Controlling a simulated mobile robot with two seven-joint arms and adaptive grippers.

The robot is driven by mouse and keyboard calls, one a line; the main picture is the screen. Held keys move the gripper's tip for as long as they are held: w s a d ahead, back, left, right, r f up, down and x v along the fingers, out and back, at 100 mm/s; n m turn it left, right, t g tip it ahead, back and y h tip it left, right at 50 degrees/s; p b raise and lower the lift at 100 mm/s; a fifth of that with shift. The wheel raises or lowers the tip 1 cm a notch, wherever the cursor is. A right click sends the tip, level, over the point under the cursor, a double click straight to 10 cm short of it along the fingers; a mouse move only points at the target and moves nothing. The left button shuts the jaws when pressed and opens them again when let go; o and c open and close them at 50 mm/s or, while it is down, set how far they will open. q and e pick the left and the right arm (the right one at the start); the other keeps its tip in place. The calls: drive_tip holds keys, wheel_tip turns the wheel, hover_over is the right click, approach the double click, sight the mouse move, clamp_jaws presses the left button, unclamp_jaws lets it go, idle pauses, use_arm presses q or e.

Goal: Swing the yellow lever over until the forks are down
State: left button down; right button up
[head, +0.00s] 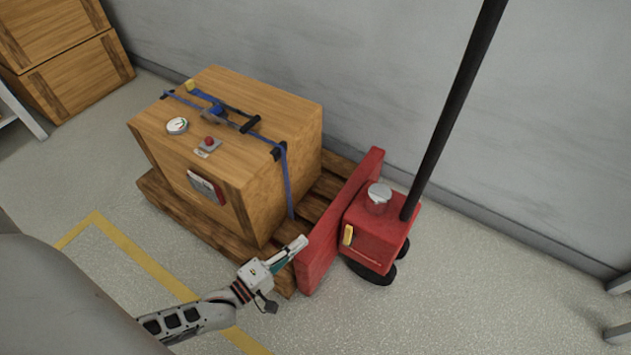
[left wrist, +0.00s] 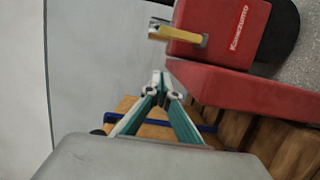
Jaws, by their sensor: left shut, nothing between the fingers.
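The yellow lever (head: 348,235) is a small bar on the front face of the red pallet truck body (head: 375,232). In the head view it stands close to upright. In the left wrist view the lever (left wrist: 174,33) sticks out from the red housing (left wrist: 232,25). My left gripper (head: 303,242) is shut and empty, over the pallet edge beside the red upright plate (head: 325,240), to the left of the lever and apart from it. Its closed fingertips (left wrist: 160,80) also show in the left wrist view, below the lever in the picture. The forks are hidden under the pallet.
A wooden crate (head: 270,170) with blue straps sits on the wooden pallet (head: 190,225). A black tow handle (head: 455,105) rises from the truck near the grey wall (head: 380,70). More crates (head: 75,75) stand at upper left.

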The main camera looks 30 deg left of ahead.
sight(350, 232)
use_arm(q)
drive_tip(key=b+x, duration=0.1)
drive_tip(key=x, duration=0.7)
drive_tip(key=shift+f, duration=0.2)
drive_tip(key=shift+w+d+r+b, duration=0.15)
drive_tip(key=shift+d+b, duration=0.1)
drive_tip(key=shift+d, duration=0.8)
drive_tip(key=shift+w+d+b, duration=0.15)
drive_tip(key=shift+d+b, duration=0.05)
drive_tip(key=shift+d, duration=0.9)
use_arm(e)
drive_tip(key=shift+s+a+f+m+y, duration=0.1)
drive_tip(key=shift+s+a+f+m, duration=0.1)
drive_tip(key=shift+a+m, duration=0.2)
drive_tip(key=shift+s+a+f+m+y, duration=0.1)
drive_tip(key=shift+s+a+m, duration=0.1)
drive_tip(key=shift+a+m, duration=0.25)
drive_tip(key=shift+s+a+f+m+y, duration=0.15)
drive_tip(key=shift+s+a+m, duration=0.1)
drive_tip(key=shift+a, duration=0.3)
use_arm(q)
drive_tip(key=shift+r, duration=0.1)
use_arm(e)
drive_tip(key=shift+w+r, duration=0.1)
drive_tip(key=shift+w, duration=0.05)
